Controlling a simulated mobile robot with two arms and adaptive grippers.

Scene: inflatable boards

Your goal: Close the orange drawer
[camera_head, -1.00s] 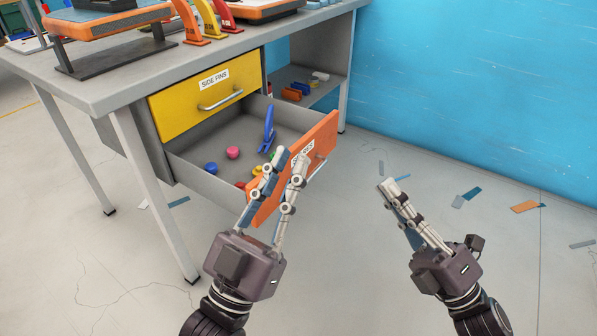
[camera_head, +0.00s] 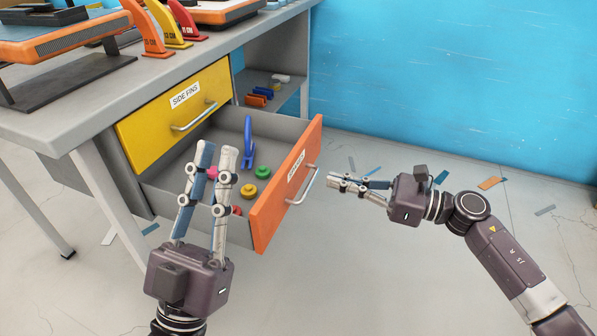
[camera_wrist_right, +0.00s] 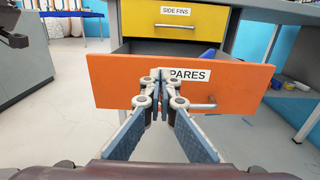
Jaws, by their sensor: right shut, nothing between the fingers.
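The orange drawer (camera_head: 270,215), labelled SPARES, stands pulled out under the yellow drawer of the workbench. Its orange front also fills the middle of the right wrist view (camera_wrist_right: 120,83). A metal handle (camera_head: 303,187) is on the front. My right gripper (camera_head: 332,178) is shut and empty, to the right of the drawer front and pointing at it. In the right wrist view its fingertips overlap the front near the label and handle; contact cannot be told.
The yellow SIDE FINS drawer (camera_head: 150,125) is shut above. The open drawer holds a blue clamp-like tool (camera_head: 248,145) and several coloured round pieces. A bench leg (camera_head: 105,190) stands left. A blue wall (camera_head: 440,70) is behind; scraps lie on the floor.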

